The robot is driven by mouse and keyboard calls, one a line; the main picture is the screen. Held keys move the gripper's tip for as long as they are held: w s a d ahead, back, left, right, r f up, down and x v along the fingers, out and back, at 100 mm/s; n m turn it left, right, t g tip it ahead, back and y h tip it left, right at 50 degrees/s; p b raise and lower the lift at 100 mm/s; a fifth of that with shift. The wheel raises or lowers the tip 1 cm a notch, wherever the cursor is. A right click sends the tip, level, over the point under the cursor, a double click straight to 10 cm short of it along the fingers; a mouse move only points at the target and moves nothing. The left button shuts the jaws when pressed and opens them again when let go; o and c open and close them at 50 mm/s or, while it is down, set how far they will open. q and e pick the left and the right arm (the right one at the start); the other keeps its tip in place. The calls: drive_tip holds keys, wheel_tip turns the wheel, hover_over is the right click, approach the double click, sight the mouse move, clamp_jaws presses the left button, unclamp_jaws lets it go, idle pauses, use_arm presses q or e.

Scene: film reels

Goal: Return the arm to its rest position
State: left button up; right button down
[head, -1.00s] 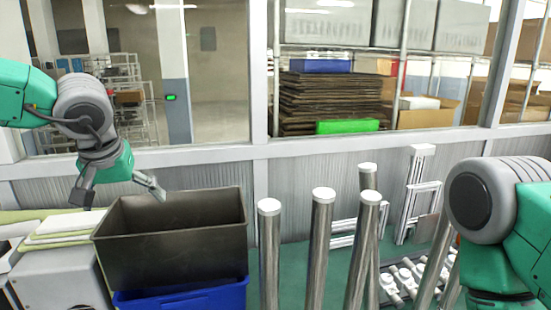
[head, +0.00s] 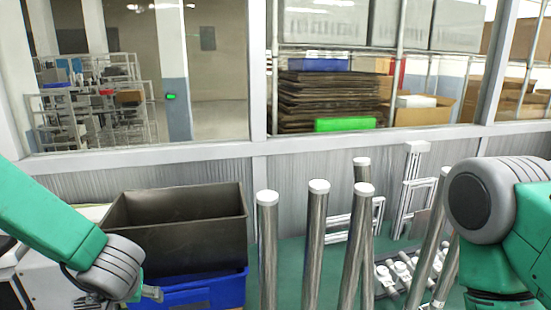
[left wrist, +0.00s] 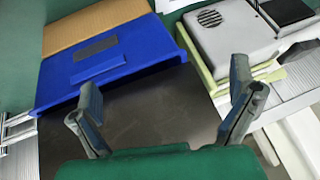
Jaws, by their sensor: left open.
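My left arm comes down from the left edge of the head view, in front of the dark open bin (head: 190,238). Only part of my left gripper (head: 152,294) shows there, low and in front of the blue crate (head: 215,292). In the left wrist view my left gripper (left wrist: 165,100) is open, its two fingers wide apart with nothing between them. A blue crate (left wrist: 140,50) with a grey label lies beyond the fingers. My right arm shows at the right edge of the head view; its gripper is out of view.
Several upright metal posts (head: 316,240) with white caps stand right of the bin. A grey machine (left wrist: 222,32) lies right of the crate in the left wrist view. A windowed wall (head: 330,145) closes off the back.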

use_arm(q)
drive_tip(key=s+d+f+m+h, duration=0.1)
drive_tip(key=s+f, duration=0.8)
drive_tip(key=f, duration=0.2)
drive_tip(key=s+d+f+m+g+h, duration=0.1)
drive_tip(key=s+f+g+h, duration=0.2)
drive_tip(key=s, duration=0.9)
drive_tip(key=s+f+g, duration=0.2)
drive_tip(key=s+f, duration=0.4)
drive_tip(key=s, duration=0.6)
drive_tip(key=w+f+b, duration=0.1)
drive_tip(key=f+b, duration=0.7)
drive_tip(key=b, duration=0.1)
drive_tip(key=w+d+f+m+b, duration=0.1)
drive_tip(key=w+f+b, duration=0.1)
drive_tip(key=f+b, duration=0.7)
drive_tip(key=shift+w+d+f+b, duration=0.2)
drive_tip(key=shift+w+d+b, duration=0.05)
drive_tip(key=shift+b, duration=0.25)
drive_tip(key=shift+w, duration=0.1)
